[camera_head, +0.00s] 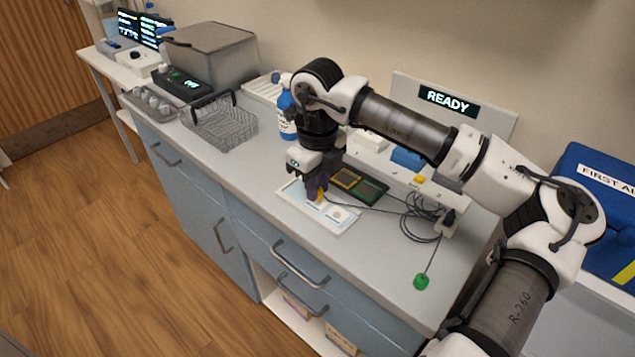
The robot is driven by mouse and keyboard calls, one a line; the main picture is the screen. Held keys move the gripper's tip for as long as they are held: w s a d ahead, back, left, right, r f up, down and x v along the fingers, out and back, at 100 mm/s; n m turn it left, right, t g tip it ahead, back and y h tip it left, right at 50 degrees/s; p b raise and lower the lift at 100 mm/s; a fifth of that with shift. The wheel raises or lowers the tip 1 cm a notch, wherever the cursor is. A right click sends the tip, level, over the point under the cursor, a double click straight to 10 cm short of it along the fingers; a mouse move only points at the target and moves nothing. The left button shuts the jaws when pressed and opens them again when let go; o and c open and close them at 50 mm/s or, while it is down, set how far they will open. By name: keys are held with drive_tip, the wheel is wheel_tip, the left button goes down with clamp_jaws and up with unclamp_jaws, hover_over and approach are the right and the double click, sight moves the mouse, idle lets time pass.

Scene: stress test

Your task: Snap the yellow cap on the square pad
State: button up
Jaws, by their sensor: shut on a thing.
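My gripper (316,194) points down over the left part of a white tray-like board (349,228) on the counter. It is shut on a small yellow thing, likely the yellow cap (320,194), of which only a sliver shows between the fingers. A round marking (338,214) shows on the board to the right of the gripper. I cannot make out the square pad; the fingers may hide it. Whether the cap touches the board cannot be told.
A green cap (421,282) on a dark lead lies near the counter's front edge. Coiled dark cables (424,217) lie to the right. A green and yellow block (358,184) sits behind the board. A wire basket (220,122) and blue bottle (288,115) stand left.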

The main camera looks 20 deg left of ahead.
drive_tip(key=shift+f+b, duration=0.8)
drive_tip(key=shift+b, duration=0.15)
idle(1.0)
